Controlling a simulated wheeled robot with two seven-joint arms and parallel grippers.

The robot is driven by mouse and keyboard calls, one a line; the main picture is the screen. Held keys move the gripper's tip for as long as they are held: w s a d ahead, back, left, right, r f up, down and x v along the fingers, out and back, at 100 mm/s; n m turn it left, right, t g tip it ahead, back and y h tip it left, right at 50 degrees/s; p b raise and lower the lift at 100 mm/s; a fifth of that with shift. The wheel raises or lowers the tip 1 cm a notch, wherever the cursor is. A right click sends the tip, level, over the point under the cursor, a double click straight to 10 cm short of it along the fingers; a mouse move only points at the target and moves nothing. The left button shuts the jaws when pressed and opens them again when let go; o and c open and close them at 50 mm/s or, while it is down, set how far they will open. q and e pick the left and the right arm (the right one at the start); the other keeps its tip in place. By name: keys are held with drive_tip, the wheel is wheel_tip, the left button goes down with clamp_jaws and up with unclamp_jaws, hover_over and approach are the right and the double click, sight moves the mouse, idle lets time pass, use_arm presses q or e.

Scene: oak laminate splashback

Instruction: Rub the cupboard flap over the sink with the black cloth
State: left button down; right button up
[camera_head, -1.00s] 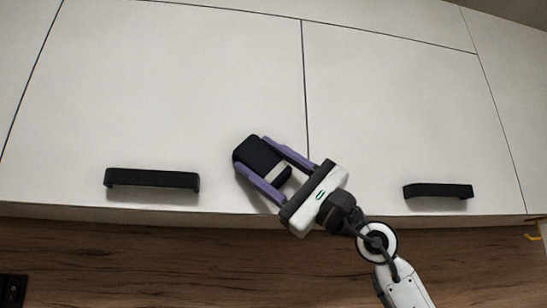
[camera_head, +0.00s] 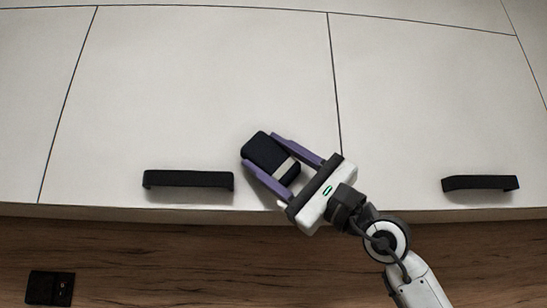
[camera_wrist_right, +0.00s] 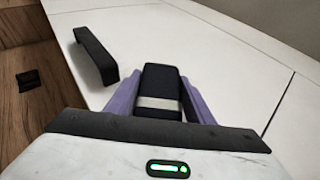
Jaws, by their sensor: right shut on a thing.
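The black cloth (camera_head: 267,153), a folded dark pad with a pale band, is held between the purple fingers of my right gripper (camera_head: 280,163). The gripper is shut on it, and the cloth also shows in the wrist view (camera_wrist_right: 161,82). The cloth lies over the lower right part of a white cupboard flap (camera_head: 200,90), right of that flap's black handle (camera_head: 188,179) and left of the seam. Whether it touches the surface I cannot tell for sure. No sink is in view. My left gripper is out of view.
A second white flap (camera_head: 430,110) with a black handle (camera_head: 480,183) lies to the right of the seam. Below the cupboards is the wood splashback (camera_head: 180,255), with a black socket or switch (camera_head: 50,288) at lower left. The flap above the cloth is clear.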

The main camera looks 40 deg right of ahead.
drive_tip(key=shift+s+a+f+b, duration=0.1)
drive_tip(key=shift+s+a+b, duration=0.15)
drive_tip(key=shift+s+b, duration=0.05)
drive_tip(key=s+a+b, duration=0.1)
drive_tip(key=s, duration=0.2)
drive_tip(key=shift+a+b, duration=0.35)
drive_tip(key=shift+a, duration=0.05)
drive_tip(key=shift+s+a, duration=0.4)
drive_tip(key=shift+s, duration=0.35)
drive_tip(key=s, duration=0.1)
drive_tip(key=s+a+b, duration=0.1)
drive_tip(key=shift+s+a, duration=0.3)
drive_tip(key=shift+w, duration=0.1)
